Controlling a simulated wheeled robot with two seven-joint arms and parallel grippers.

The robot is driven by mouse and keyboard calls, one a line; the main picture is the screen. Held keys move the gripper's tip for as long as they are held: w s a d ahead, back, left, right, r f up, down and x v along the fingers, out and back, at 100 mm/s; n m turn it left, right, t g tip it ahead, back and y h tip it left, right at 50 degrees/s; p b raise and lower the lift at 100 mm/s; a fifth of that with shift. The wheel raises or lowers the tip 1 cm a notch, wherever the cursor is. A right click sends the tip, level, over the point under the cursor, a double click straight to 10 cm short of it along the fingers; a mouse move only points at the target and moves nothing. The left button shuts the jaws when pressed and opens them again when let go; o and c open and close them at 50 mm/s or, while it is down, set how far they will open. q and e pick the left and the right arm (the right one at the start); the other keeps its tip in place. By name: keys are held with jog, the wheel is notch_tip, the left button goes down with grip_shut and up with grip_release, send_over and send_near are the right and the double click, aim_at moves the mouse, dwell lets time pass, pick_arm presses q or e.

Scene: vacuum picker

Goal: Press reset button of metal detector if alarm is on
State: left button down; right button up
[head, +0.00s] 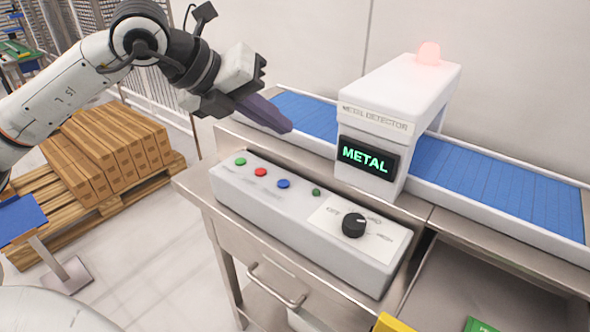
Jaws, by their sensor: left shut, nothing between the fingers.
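The white metal detector (400,95) stands over a blue conveyor. Its display (366,157) reads METAL in green letters, and the alarm lamp (429,52) on top glows red. The control box (300,215) in front has a green button (240,161), a red button (261,171), a blue button (283,183), a small dark green button (316,192) and a black knob (354,223). The button labels are too small to read. My left gripper (282,124) is shut and empty, above and behind the buttons, touching none. My right gripper is not in view.
The blue conveyor (500,195) runs along the wall behind the box. A metal bin (450,290) with green and yellow items is at the lower right. Brown boxes (115,150) lie on a wooden pallet (45,200) at the left. The space above the control box is clear.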

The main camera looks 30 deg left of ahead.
aim_at(283, 183)
pick_arm(q)
jog(key=f+b, duration=0.7)
jog(key=f, duration=0.1)
jog(key=shift+s+f+b, duration=0.2)
jog(key=shift+f+b, duration=0.15)
jog(key=shift+f, duration=0.05)
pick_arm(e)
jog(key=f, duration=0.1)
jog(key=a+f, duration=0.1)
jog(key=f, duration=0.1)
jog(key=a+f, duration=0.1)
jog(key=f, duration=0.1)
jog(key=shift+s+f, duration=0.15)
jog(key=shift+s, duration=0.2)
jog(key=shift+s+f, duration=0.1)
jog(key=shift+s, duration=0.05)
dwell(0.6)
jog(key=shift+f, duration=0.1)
pick_arm(q)
jog(key=shift+f+b, duration=0.45)
jog(key=shift+b, duration=0.05)
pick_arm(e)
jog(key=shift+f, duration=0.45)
